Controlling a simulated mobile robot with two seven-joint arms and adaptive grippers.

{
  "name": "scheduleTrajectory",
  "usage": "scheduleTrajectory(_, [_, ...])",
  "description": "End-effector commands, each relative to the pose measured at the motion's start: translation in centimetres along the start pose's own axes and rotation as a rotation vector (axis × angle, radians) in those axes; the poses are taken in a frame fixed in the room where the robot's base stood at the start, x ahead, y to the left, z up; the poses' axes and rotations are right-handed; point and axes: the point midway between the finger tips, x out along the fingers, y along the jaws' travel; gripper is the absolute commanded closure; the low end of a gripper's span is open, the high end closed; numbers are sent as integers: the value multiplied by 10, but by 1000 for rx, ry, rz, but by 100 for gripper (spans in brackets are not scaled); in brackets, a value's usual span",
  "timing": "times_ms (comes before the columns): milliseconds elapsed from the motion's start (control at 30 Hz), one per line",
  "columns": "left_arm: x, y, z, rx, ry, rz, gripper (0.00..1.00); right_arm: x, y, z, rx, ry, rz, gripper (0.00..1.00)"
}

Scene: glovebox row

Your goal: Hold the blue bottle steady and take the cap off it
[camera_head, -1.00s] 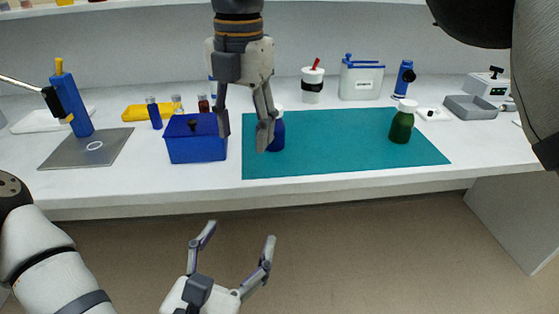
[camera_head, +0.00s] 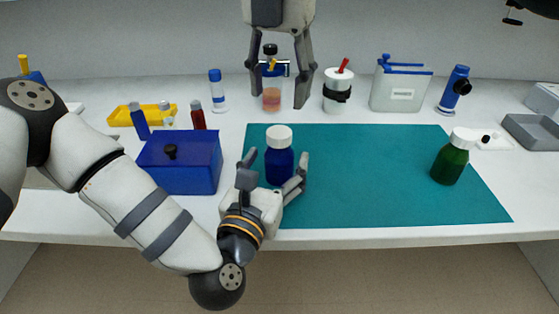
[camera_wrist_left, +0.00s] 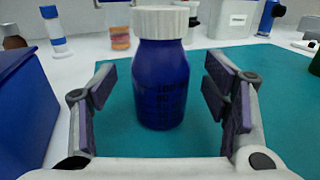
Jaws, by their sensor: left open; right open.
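The blue bottle (camera_head: 279,165) stands upright near the left end of the teal mat (camera_head: 390,190), with its white cap (camera_head: 279,136) on.
A blue box (camera_head: 180,165) with a black knob stands just left of the bottle. A green bottle (camera_head: 455,157) with a white cap stands at the mat's right. A white cup (camera_head: 336,90), a clear-sided container (camera_head: 400,87) and small vials line the back. The mat's middle is clear.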

Motion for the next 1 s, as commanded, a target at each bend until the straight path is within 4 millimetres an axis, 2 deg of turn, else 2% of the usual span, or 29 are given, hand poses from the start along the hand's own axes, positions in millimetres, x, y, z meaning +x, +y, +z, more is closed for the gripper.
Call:
scheduleTrajectory(167, [17,0,0,1,-1,0,31,0,0,0,0,0,0,49])
scheduleTrajectory(433, [19,0,0,1,0,-1,31,0,0,0,0,0,0,49])
scheduleTrajectory(733, [18,0,0,1,0,0,99,0,0,0,0,0,0,49])
scheduleTrajectory(867, [18,0,0,1,0,0,100,0,0,0,21,0,0,49])
scheduleTrajectory(967, [18,0,0,1,0,0,100,0,0,0,173,0,0,49])
scheduleTrajectory(1000, [18,0,0,1,0,0,100,0,0,0,283,0,-1,49])
